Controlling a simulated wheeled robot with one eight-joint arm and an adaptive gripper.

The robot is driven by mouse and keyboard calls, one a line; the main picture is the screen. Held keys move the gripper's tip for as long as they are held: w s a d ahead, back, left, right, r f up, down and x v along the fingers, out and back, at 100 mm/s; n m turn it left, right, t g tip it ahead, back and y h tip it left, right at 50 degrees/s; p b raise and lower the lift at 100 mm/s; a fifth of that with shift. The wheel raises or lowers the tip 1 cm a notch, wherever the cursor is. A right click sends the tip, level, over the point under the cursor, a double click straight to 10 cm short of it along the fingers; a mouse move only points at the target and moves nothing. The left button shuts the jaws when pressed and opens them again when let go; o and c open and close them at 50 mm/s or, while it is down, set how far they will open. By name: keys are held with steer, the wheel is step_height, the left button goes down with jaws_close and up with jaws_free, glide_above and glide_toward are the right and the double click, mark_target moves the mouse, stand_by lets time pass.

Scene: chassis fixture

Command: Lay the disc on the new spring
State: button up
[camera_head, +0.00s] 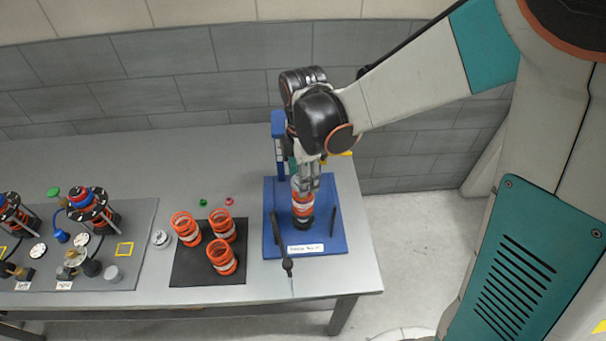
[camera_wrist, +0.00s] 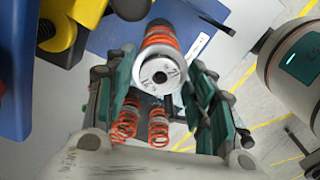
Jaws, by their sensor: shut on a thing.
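The disc (camera_wrist: 160,74) is a pale round plate with a centre hole and dark markings. It sits between the two fingers of my gripper (camera_wrist: 160,88), which is shut on it. In the wrist view the orange spring (camera_wrist: 160,38) shows just beyond the disc, in line with it. In the head view my gripper (camera_head: 308,182) points down over the blue fixture (camera_head: 325,240), right above the orange spring (camera_head: 302,206) standing upright there. The fingers hide the disc in that view. I cannot tell whether the disc touches the spring.
Several orange springs (camera_head: 221,255) stand on a black mat (camera_head: 195,278) left of the fixture. A small white round part (camera_head: 161,238) lies beside the mat. A grey board (camera_head: 140,225) with assemblies is far left. Dark rods flank the spring; a blue post (camera_head: 279,135) rises behind.

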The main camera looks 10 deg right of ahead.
steer(key=shift+f, duration=0.2)
stand_by(0.4)
steer(key=o, duration=1.2)
steer(key=shift+r, duration=0.1)
steer(key=shift+r+p, duration=2.2)
steer(key=shift+r, duration=1.3)
